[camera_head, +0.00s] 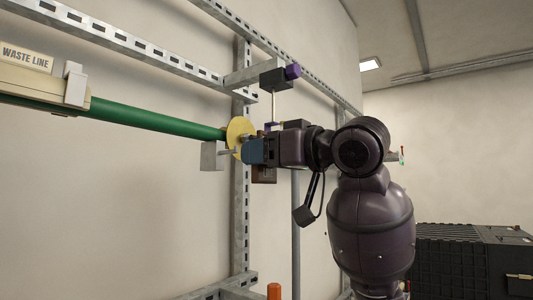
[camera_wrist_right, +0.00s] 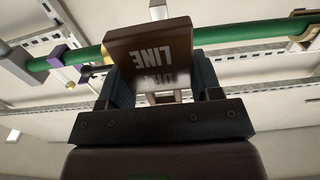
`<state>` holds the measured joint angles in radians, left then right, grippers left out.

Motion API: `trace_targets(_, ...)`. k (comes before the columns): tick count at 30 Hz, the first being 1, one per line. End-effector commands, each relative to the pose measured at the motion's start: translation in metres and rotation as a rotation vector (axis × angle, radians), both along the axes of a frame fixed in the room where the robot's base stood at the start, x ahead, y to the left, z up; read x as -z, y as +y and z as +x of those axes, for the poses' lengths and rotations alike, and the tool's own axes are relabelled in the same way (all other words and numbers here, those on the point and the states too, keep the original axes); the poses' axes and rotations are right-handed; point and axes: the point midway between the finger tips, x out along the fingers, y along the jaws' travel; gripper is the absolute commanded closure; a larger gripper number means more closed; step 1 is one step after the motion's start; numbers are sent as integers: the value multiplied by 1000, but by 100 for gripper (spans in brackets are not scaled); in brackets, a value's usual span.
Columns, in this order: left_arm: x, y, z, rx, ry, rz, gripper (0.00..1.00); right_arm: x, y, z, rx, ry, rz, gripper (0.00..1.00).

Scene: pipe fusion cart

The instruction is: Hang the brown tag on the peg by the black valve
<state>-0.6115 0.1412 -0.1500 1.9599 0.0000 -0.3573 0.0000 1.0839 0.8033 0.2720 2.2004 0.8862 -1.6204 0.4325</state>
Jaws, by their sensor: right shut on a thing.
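My right gripper (camera_head: 252,151) reaches in from the right, close to the wall frame. It is shut on the brown tag (camera_wrist_right: 150,45), which fills the middle of the right wrist view between the fingers, its light "LINE" lettering upside down. In the head view a brown piece of the tag (camera_head: 264,175) shows just under the gripper. A grey block (camera_head: 212,155) with a short peg (camera_head: 228,152) is left of the fingertips. I cannot tell whether the tag touches the peg. I cannot make out a black valve with certainty. My left gripper is not in view.
A green pipe (camera_head: 155,120) runs to a yellow disc (camera_head: 238,130) right by the gripper. A dark block with a purple knob (camera_head: 292,72) sits above. A "WASTE LINE" sign (camera_head: 26,58) is at left. A black crate (camera_head: 470,258) stands at lower right.

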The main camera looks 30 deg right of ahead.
Motion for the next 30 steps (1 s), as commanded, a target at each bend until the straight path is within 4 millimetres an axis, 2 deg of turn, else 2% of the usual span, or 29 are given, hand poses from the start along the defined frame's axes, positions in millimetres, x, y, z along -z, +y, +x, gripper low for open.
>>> trace_targets(30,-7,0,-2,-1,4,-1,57,5,16,47,0,1,0,64)
